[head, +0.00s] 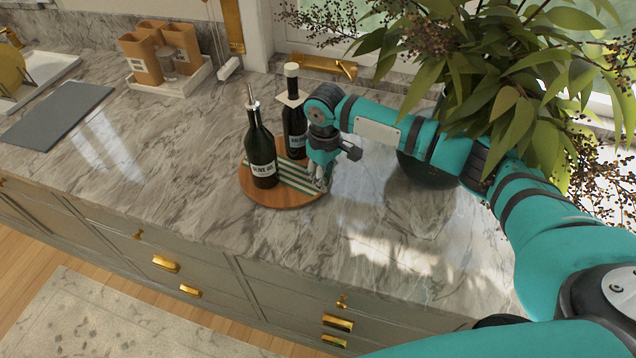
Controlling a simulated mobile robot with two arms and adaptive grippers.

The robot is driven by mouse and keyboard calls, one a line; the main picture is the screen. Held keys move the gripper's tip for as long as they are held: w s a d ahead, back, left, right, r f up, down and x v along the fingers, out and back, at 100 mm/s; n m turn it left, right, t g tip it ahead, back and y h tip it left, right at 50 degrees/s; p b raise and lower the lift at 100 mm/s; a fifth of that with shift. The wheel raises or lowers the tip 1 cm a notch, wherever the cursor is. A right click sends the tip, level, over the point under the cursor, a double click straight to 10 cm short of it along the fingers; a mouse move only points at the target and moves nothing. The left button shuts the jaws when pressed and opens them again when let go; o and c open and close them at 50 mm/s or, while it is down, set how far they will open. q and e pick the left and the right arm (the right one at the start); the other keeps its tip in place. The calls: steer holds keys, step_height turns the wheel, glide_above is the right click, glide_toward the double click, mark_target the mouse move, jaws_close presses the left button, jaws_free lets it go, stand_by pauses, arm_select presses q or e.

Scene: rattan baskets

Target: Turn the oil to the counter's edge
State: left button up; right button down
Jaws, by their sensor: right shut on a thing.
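The dark oil bottle (260,152), with a metal pourer and a label that seems to read "olive oil", stands upright on a round wooden board (282,197) with green and white stripes. A second dark bottle (294,128) with a pale cap stands behind it to the right, close to my arm. My right gripper (319,182) points down at the board's right rim and is shut on it, apart from the oil bottle. Its fingertips are small and partly hard to make out. My left gripper is out of view.
A large leafy plant in a dark pot (428,167) stands right of the board, behind my right arm. A tray (172,84) with brown containers is at the back left, and a grey mat (55,115) lies at the left. The marble counter (150,190) left of the board is clear.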

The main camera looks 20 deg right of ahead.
steer(key=shift+w+d+n, duration=0.35)
steer(key=shift+n, duration=0.15)
steer(key=shift+w+d+n, duration=0.3)
steer(key=shift+w+n, duration=0.05)
steer(key=shift+n, duration=0.15)
steer(key=shift+w+d+n, duration=0.35)
steer(key=shift+w+n, duration=0.15)
steer(key=shift+n, duration=0.1)
steer(key=shift+w+d+n, duration=0.3)
steer(key=shift+w+n, duration=0.2)
steer(key=shift+n, duration=0.1)
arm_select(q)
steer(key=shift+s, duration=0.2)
arm_select(e)
steer(key=shift+w+d+n, duration=0.2)
steer(key=shift+w+n, duration=0.25)
steer(key=shift+n, duration=0.05)
steer(key=shift+w+d+n, duration=0.15)
steer(key=shift+w+n, duration=0.3)
steer(key=shift+n, duration=0.05)
steer(key=shift+w, duration=0.1)
steer(key=c, duration=1.3)
jaws_free()
steer(key=shift+c, duration=0.2)
steer(key=shift+o, duration=0.4)
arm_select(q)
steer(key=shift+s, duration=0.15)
